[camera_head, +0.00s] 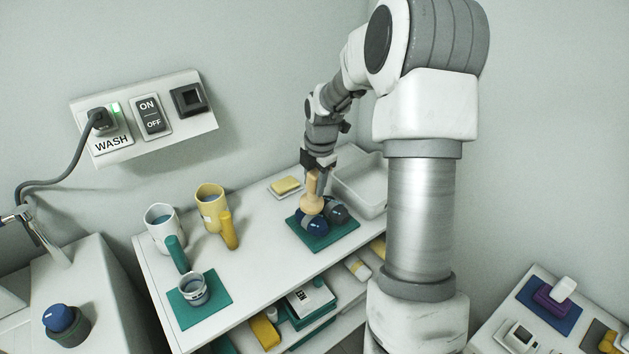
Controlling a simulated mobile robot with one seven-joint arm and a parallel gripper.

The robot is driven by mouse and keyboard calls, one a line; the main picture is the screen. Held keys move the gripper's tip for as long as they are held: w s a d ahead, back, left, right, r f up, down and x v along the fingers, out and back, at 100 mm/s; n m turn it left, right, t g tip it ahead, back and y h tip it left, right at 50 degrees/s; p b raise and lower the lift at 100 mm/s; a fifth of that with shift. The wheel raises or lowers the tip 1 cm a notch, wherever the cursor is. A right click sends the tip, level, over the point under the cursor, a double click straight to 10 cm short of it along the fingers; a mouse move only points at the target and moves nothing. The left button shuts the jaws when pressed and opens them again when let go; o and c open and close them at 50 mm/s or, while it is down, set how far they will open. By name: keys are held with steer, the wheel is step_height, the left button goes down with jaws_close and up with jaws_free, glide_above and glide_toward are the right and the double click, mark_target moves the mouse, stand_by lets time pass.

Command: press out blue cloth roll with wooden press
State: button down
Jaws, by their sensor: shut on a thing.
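My gripper (317,173) is shut on the upper part of the wooden press (312,196), a light wood tool with a rounded lower end. The press stands over the green mat (341,241) near the right part of the counter. The blue cloth roll (313,226) lies on that mat under and in front of the press. The press's lower end appears to touch the roll, but exact contact is hard to tell. A dark grey rounded thing (337,214) sits just right of the roll on the mat.
A white tub (368,190) and a yellow sponge (285,186) on a dish stand behind the mat. Two mugs (160,226), (211,202) and a cup (193,290) on a green mat stand left. Clear counter (265,262) lies between. A shelf below holds several things.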

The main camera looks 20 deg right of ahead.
steer(key=shift+f, duration=0.3)
steer(key=shift+f, duration=0.1)
steer(key=shift+f+b, duration=0.9)
steer(key=shift+f, duration=0.3)
steer(key=shift+r, duration=0.15)
step_height(320, 180, up, 2)
steer(key=shift+r+p, duration=0.2)
steer(key=shift+p, duration=0.95)
steer(key=shift+f, duration=0.1)
